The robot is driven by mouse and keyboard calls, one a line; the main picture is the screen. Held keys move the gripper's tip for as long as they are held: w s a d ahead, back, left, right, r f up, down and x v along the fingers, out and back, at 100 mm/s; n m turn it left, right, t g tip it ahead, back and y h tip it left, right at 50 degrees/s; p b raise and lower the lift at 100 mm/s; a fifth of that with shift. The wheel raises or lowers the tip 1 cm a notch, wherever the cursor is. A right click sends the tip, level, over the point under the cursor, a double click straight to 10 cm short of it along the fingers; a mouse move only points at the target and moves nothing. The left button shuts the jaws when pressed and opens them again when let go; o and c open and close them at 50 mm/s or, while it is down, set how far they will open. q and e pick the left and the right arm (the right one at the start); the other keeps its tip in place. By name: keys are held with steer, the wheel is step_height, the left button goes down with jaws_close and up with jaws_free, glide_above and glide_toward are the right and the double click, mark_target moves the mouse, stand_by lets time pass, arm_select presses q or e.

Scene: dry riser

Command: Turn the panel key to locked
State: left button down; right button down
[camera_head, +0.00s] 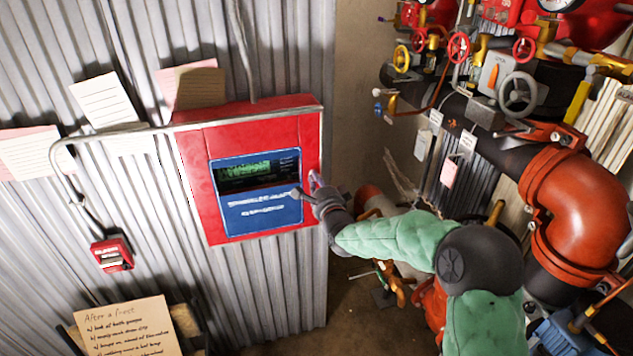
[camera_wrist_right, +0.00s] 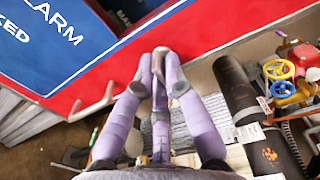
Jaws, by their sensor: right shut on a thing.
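The red alarm panel (camera_head: 202,188) with a dark screen and blue face (camera_head: 262,212) is fixed to the corrugated wall in the head view. My right gripper (camera_head: 312,190) is at the panel's right side. In the right wrist view its purple fingers (camera_wrist_right: 160,68) are closed together at the panel's red edge (camera_wrist_right: 92,82). They are shut on the panel key, which is mostly hidden between the fingertips, so I cannot tell its turn position. My left gripper is in neither view.
A small red alarm box (camera_head: 112,254) hangs at lower left, with a handwritten card (camera_head: 125,328) below. Large red pipe (camera_head: 580,205), valves and a grey handwheel (camera_head: 518,94) crowd the right. A metal conduit (camera_head: 110,133) runs to the panel's top.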

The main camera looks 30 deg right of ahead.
steer(key=n+b, duration=0.3)
steer(key=b, duration=0.1)
steer(key=shift+f, duration=0.2)
steer(key=n+b, duration=0.3)
steer(key=n, duration=0.1)
steer(key=shift+d+r+n, duration=0.1)
steer(key=shift+n, duration=0.3)
steer(key=n+b, duration=0.1)
steer(key=n, duration=0.3)
steer(key=shift+n+b, duration=0.3)
steer(key=shift+b, duration=0.05)
steer(key=shift+r+n, duration=0.15)
steer(key=shift+n, duration=2.55)
